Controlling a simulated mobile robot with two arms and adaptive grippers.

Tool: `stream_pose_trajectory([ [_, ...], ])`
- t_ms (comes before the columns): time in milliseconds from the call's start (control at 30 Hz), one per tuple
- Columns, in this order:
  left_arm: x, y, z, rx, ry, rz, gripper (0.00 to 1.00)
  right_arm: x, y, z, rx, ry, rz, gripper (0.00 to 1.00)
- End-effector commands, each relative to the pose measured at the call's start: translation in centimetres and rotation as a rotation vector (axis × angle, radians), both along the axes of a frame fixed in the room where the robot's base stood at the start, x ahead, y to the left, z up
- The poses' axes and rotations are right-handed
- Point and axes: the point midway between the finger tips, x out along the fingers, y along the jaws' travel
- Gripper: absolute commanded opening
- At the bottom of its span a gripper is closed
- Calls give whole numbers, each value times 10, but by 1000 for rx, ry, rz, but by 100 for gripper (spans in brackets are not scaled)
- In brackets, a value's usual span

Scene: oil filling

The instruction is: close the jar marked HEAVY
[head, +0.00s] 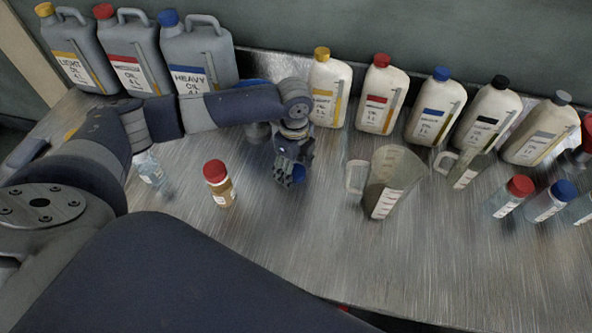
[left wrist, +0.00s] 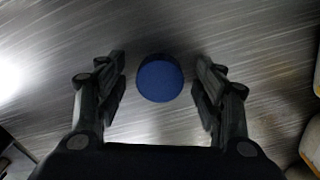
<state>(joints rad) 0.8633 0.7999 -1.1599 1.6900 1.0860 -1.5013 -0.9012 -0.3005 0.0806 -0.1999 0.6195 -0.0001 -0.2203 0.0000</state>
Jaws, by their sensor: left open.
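A blue cap (left wrist: 160,80) is between the two fingers of my left gripper in the left wrist view, seen from above, with gaps on both sides. In the head view the left gripper (head: 289,175) points down over the steel table, and part of the blue cap (head: 298,172) shows at its fingers. The gripper is open. A clear jar (head: 151,170) with a white label stands to the left; my left arm hides its top, and its label is too small to read. My right gripper is not in view.
A red-capped jar (head: 219,184) with brown content stands left of the gripper. A measuring jug (head: 388,185) stands to the right. Several oil bottles and canisters, one marked HEAVY OIL (head: 200,60), line the back. Capped jars (head: 509,195) stand at right. The front middle table is clear.

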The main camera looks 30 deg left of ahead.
Motion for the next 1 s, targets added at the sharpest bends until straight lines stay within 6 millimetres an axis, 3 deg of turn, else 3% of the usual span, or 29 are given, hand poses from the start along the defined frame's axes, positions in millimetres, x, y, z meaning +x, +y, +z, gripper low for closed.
stream_pose_trajectory([
  [133,0,0,0,0,0,0,62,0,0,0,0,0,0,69],
  [367,0,0,0,0,0,0,31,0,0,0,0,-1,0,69],
  [767,0,0,2,0,0,0,31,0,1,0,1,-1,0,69],
  [1000,1,0,20,-1,-4,0,31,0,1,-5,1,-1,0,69],
])
